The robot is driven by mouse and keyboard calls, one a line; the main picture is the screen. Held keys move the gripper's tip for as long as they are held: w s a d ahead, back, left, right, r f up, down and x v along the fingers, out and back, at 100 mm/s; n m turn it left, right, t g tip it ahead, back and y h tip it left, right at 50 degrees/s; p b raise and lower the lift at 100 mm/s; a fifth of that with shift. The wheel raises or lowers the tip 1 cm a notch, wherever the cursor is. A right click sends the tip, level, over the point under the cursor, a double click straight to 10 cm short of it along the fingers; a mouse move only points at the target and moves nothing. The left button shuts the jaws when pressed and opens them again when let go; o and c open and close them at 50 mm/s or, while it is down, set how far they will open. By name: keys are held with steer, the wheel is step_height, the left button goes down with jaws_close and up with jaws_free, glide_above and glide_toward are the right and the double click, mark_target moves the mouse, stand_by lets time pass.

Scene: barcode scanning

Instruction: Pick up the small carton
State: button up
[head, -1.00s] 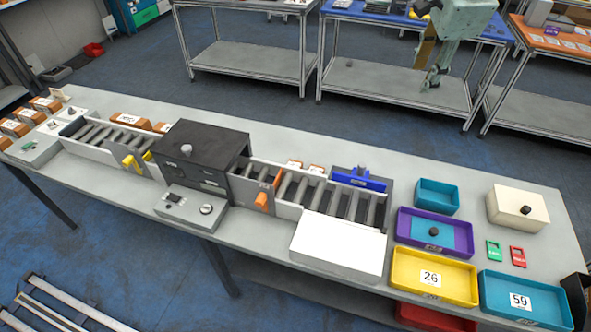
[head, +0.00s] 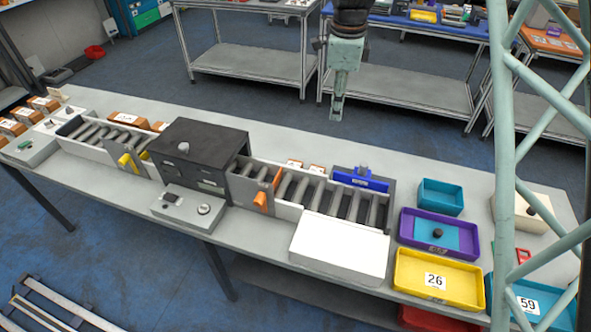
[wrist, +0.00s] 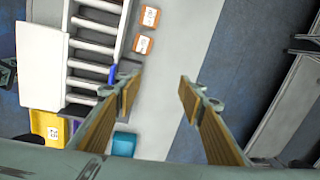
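Two small brown cartons with white labels stand behind the roller conveyor, one (head: 294,163) left of the other (head: 317,168). In the wrist view they show at the top centre, one (wrist: 150,17) above the other (wrist: 143,45). More brown cartons lie at the left end of the bench (head: 43,103) and behind the left conveyor (head: 130,118). Which carton the task means, I cannot tell. My gripper (head: 337,112) hangs beyond the bench's far edge, above and apart from the cartons. In the wrist view its fingers (wrist: 157,92) are wide apart with nothing between them.
A black box (head: 196,157) straddles the conveyor line. A blue holder (head: 360,179) stands beside the rollers, right of the cartons. Teal, purple and yellow trays (head: 438,278) fill the bench's right part. A pale lattice column covers the right side. The bench strip behind the conveyor is mostly clear.

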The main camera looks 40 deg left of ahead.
steer(key=s+a+f, duration=0.3)
steer(key=a+f, duration=0.3)
steer(key=s+a+f+m+g+b, duration=0.1)
steer(key=s+a+f, duration=0.2)
steer(key=a+f, duration=0.2)
steer(key=shift+s+a+f+m+h+b, duration=0.3)
steer(key=shift+s+a+f+h, duration=0.1)
steer(key=shift+f, duration=0.5)
steer(key=shift+f, duration=0.1)
glide_above(294, 165)
steer(key=shift+a+f+b, duration=0.15)
steer(key=shift+f+b, duration=0.3)
steer(key=shift+f, duration=3.75)
steer(key=shift+f, duration=0.1)
steer(key=shift+f+b, duration=0.45)
steer(key=shift+f, duration=2.05)
steer(key=c, duration=0.6)
steer(key=shift+o, duration=0.2)
steer(key=shift+r, duration=0.1)
